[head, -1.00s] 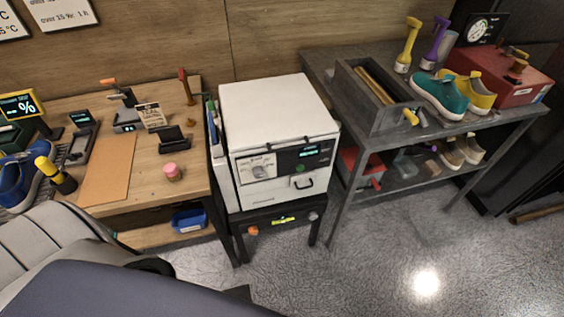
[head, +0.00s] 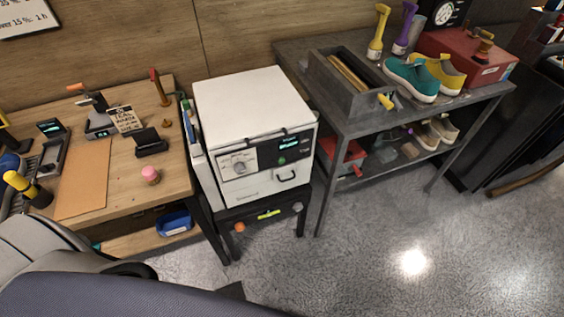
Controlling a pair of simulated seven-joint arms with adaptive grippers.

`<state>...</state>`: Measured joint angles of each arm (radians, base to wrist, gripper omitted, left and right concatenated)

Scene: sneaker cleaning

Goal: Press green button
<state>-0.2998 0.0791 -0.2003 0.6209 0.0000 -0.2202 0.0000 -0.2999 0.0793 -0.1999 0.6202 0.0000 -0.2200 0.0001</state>
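A small green button (head: 282,161) sits on the dark control panel of the white box-shaped machine (head: 255,95), below a lit display (head: 290,144). The machine's front is shut. It stands on a dark stand between the wooden table and the grey shelf. Neither of my grippers is in view, and nothing covers the button.
The grey shelf on the right holds a teal shoe (head: 411,79), a grey bin (head: 335,95) and a red box (head: 490,62). Floor (head: 360,260) before the machine is clear.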

